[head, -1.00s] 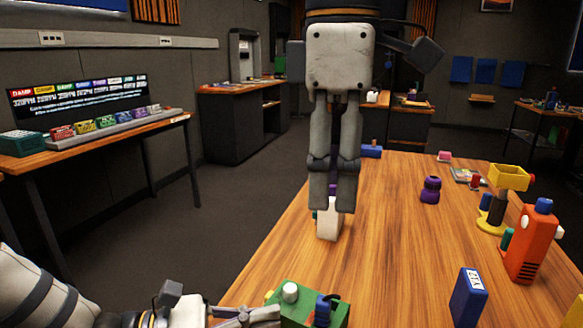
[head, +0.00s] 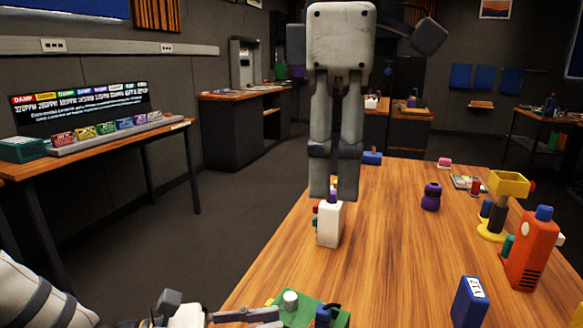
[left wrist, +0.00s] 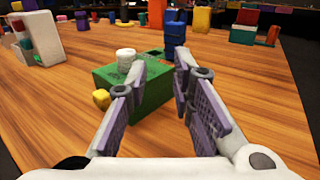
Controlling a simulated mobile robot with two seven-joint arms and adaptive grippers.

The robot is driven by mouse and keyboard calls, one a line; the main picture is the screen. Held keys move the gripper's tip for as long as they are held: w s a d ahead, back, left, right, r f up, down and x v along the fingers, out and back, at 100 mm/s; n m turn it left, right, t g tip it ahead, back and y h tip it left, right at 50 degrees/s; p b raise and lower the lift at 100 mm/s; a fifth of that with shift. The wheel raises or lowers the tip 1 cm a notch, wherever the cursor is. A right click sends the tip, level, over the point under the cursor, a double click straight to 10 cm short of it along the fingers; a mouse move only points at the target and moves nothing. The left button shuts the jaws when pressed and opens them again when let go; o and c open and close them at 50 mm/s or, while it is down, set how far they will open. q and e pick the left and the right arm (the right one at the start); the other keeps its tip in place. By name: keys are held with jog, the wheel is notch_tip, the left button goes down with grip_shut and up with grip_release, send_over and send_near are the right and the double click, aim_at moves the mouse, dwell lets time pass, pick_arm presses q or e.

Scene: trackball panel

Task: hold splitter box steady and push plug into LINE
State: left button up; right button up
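A green box (head: 278,315), taken as the splitter box, sits at the table's near edge. It has a white knob (left wrist: 125,60), a yellow part (left wrist: 102,99) and a blue piece (left wrist: 175,32) at its far right. No LINE label is readable. My left gripper (left wrist: 160,62) is open, with the box between and beyond its fingers; contact is unclear. It is partly visible in the head view (head: 245,315).
A blue labelled block (head: 470,302), an orange device (head: 532,250), a yellow stand (head: 494,232) and a purple knobbed piece (head: 431,196) stand to the right. The wooden tabletop (head: 395,255) between them and the green box is clear.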

pick_arm(q)
jog(key=v, duration=1.2)
jog(key=o, duration=0.3)
jog(key=shift+a, duration=0.1)
jog(key=shift+p+v, duration=0.3)
jog(key=shift+v, duration=2.65)
pick_arm(e)
jog(key=shift+s+r, duration=0.2)
jog(key=shift+r, duration=0.5)
pick_arm(q)
jog(key=shift+r, duration=0.1)
